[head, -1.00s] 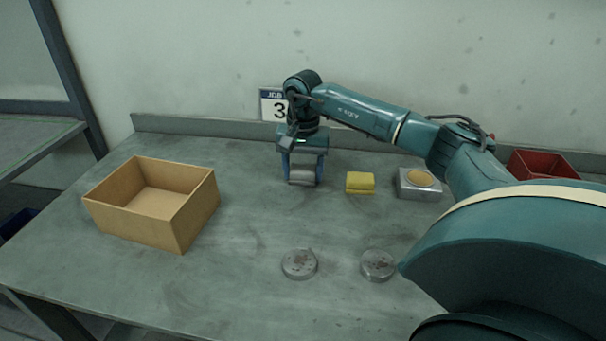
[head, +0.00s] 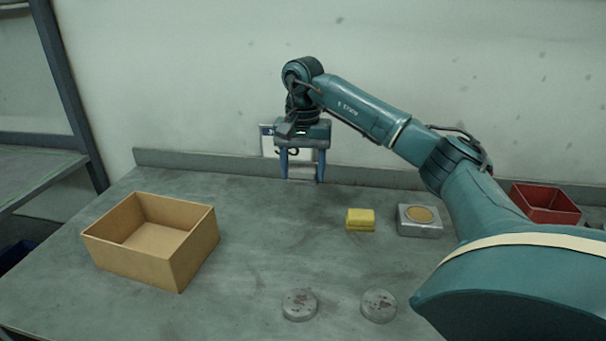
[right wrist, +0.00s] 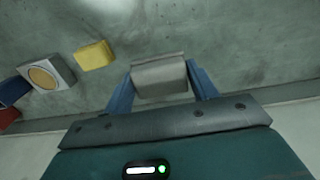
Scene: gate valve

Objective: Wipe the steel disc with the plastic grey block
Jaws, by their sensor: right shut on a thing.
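My right gripper (head: 302,178) is shut on the grey block (head: 302,168) and holds it up above the back of the table. In the right wrist view the grey block (right wrist: 160,77) sits between the two blue fingers. Two round steel discs lie flat at the front of the table, both with brownish marks on top: one disc (head: 299,305) in the middle and another disc (head: 378,306) to its right. The gripper is well behind and above both discs. My left gripper is not in view.
A yellow block (head: 360,220) and a grey metal box with a round tan top (head: 419,229) stand right of the gripper. A tan open box (head: 170,265) is at the left, a red bin (head: 545,203) at the back right. The table's middle is clear.

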